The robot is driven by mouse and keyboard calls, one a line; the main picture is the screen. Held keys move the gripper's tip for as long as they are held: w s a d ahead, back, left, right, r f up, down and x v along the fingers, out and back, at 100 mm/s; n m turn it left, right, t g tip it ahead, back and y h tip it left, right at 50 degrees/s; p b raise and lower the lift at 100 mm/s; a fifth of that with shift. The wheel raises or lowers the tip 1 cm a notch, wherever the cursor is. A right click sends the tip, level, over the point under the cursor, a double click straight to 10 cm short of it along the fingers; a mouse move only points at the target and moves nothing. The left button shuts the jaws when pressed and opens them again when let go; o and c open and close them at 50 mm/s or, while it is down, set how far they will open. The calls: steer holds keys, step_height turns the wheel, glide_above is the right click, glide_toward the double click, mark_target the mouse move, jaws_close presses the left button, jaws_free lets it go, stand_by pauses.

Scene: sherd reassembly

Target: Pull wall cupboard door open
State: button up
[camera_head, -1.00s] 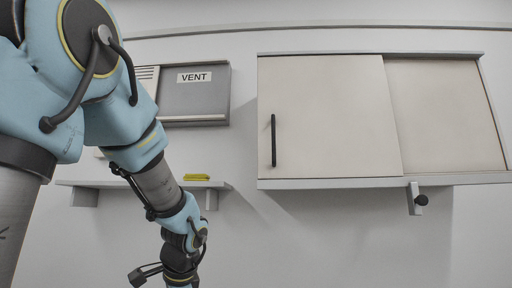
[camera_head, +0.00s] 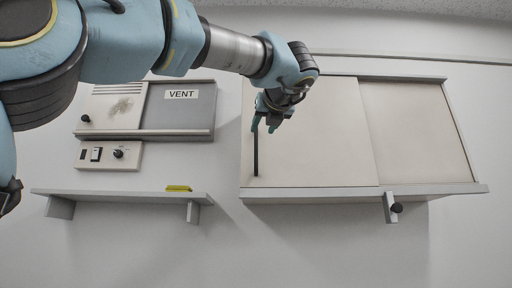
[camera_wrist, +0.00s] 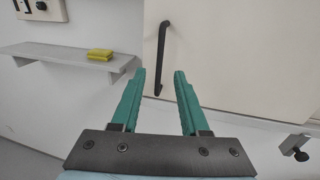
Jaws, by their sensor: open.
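The wall cupboard (camera_head: 420,125) hangs at the right in the head view, with two cream door panels. The left door panel (camera_head: 325,135) overlaps the right one and looks closed. It bears a black vertical bar handle (camera_head: 256,155) near its left edge; the handle also shows in the wrist view (camera_wrist: 162,50). My gripper (camera_head: 265,126) is raised in front of the handle's upper part in the head view. In the wrist view its two green fingers (camera_wrist: 158,78) are apart with nothing between them, and the handle stands beyond their tips, seemingly untouched.
A grey shelf (camera_head: 120,196) with a yellow item (camera_head: 178,188) is left of the cupboard. Above it are a control panel (camera_head: 108,154) and a VENT unit (camera_head: 185,112). A bracket with a black knob (camera_head: 396,208) hangs below the cupboard. The wall below is bare.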

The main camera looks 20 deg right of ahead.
mark_target(257, 142)
steer(key=p+x, duration=0.2)
steer(key=x, duration=0.8)
steer(key=shift+w+f+p, duration=0.1)
steer(key=shift+w+p, duration=0.05)
steer(key=shift+p, duration=0.15)
jaws_close()
stand_by(1.0)
